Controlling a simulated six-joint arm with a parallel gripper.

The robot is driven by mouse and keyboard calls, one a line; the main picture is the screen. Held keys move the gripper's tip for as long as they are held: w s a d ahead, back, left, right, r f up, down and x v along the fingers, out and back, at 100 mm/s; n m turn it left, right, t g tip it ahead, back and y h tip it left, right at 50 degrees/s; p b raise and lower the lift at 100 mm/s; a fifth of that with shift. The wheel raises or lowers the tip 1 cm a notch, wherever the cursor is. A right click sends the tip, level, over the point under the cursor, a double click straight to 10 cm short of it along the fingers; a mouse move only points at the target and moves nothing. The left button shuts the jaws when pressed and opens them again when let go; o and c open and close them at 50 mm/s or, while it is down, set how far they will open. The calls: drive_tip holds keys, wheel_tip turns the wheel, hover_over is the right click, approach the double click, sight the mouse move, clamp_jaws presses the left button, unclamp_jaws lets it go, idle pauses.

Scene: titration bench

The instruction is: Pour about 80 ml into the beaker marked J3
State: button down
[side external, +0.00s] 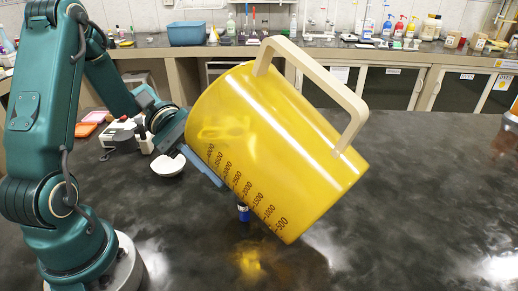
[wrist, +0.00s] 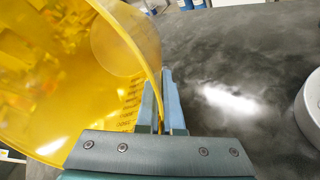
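A large yellow pitcher (side external: 275,150) with a cream handle and a printed volume scale hangs above the dark bench. It is tilted, with its mouth toward the upper left and its base toward the lower right. My gripper (wrist: 162,95) is shut on the pitcher's wall near the rim, with one finger on each side. I cannot make out a beaker marked J3 in either view.
A white bowl (side external: 167,165) and a white-and-dark device (side external: 126,134) stand left of the pitcher. A small blue-and-black object (side external: 243,213) shows just below it, partly hidden. An orange tray (side external: 95,116) lies farther left.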

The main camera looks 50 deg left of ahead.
sight(203, 159)
drive_tip(key=shift+a+h, duration=0.15)
drive_tip(key=shift+h, duration=0.25)
drive_tip(key=shift+a+r+h, duration=0.55)
drive_tip(key=shift+a+h, duration=0.25)
drive_tip(key=shift+a, duration=0.1)
idle(1.2)
drive_tip(key=shift+a+f+h, duration=0.15)
drive_tip(key=shift+a+h, duration=0.25)
drive_tip(key=shift+h, duration=0.1)
idle(2.2)
